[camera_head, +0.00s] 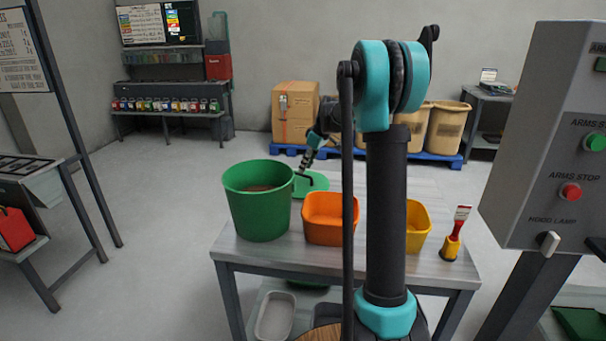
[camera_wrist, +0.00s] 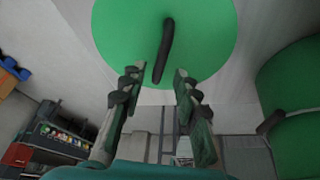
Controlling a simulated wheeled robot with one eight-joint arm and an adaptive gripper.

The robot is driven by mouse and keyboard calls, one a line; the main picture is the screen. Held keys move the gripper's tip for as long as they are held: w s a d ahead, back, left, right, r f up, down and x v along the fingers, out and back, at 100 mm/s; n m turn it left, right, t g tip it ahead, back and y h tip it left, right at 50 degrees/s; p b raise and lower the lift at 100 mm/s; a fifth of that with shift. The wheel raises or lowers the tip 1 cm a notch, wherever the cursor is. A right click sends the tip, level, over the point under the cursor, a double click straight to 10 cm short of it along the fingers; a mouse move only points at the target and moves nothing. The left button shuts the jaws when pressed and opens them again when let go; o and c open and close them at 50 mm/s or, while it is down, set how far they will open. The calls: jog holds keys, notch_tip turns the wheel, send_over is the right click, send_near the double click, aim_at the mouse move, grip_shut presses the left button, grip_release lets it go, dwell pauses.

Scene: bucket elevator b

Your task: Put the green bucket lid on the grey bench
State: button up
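The green bucket lid (camera_head: 316,182) is a flat green disc by the far side of the grey bench (camera_head: 285,249), just right of and behind the green bucket (camera_head: 258,208). I cannot tell whether it rests on the bench top. In the wrist view the lid (camera_wrist: 204,40) fills the top middle, with a dark bar handle (camera_wrist: 166,45) across it. My gripper (camera_wrist: 156,74) is open, its two fingers on either side of the handle's near end with gaps on both sides.
An orange bin (camera_head: 330,219), a yellow bin (camera_head: 417,228) and a red-handled brush in a yellow holder (camera_head: 452,246) stand on the bench. The bucket (camera_wrist: 298,130) shows at right in the wrist view. A control box (camera_head: 545,150) stands at right. A metal tray (camera_head: 275,316) lies below.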

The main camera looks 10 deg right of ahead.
jog(key=v, duration=0.6)
jog(key=shift+r, duration=0.25)
